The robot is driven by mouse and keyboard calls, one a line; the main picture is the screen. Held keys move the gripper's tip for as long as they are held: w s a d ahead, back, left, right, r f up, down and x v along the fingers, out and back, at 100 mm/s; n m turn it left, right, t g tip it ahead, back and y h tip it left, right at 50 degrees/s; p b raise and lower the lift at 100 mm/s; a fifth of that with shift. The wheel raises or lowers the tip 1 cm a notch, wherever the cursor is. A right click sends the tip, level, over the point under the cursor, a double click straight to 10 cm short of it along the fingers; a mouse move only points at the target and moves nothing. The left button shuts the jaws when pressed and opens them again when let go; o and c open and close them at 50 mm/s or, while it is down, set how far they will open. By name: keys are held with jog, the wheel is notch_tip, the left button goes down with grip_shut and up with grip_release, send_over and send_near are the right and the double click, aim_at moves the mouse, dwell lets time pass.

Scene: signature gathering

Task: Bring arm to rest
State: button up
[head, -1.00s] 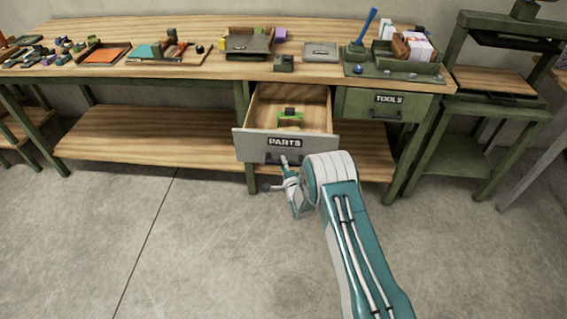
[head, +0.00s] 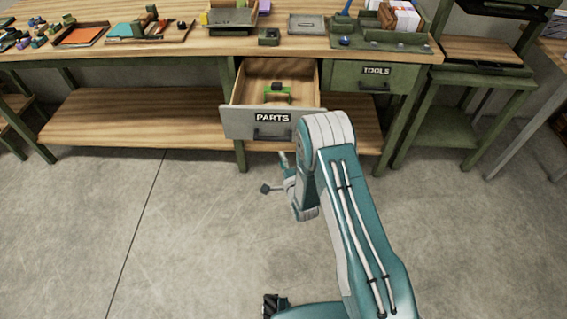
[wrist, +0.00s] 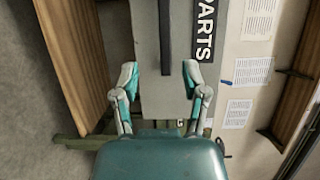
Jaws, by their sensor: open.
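My gripper (head: 274,174) is in front of and below the open PARTS drawer (head: 238,121) in the head view. In the wrist view my gripper (wrist: 161,78) has its two fingers spread apart with nothing between them. The grey drawer front (wrist: 148,35), with its dark handle (wrist: 165,40) and PARTS label (wrist: 205,30), lies beyond the fingertips. My arm is bent, its upper link reaching from the lower right of the head view. Part of the gripper is hidden behind the arm's elbow in the head view.
The drawer stands pulled out and holds a green and black item (head: 277,91). The TOOLS drawer (head: 373,77) is shut. The workbench (head: 185,48) carries trays and small parts. A green press stand (head: 462,105) is at right. The floor (head: 190,230) in front is clear.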

jog(key=shift+s+d, duration=0.2)
jog(key=shift+s, duration=0.35)
jog(key=w+d+r+n+g+h, duration=0.1)
jog(key=d+r+n+g+h, duration=0.15)
jog(key=r, duration=0.75)
jog(key=w+d+r+n+g+h, duration=0.1)
jog(key=d+r+n, duration=0.15)
jog(key=r, duration=0.65)
jog(key=s+d+r+n+g+h, duration=0.25)
jog(key=s+d+r, duration=0.35)
jog(key=s+r, duration=0.5)
jog(key=s+d+r+n+g, duration=0.2)
jog(key=s+r+n, duration=0.1)
jog(key=s, duration=0.9)
jog(key=s+d+r+n+g, duration=0.3)
jog(key=s, duration=0.9)
jog(key=shift+s, duration=0.4)
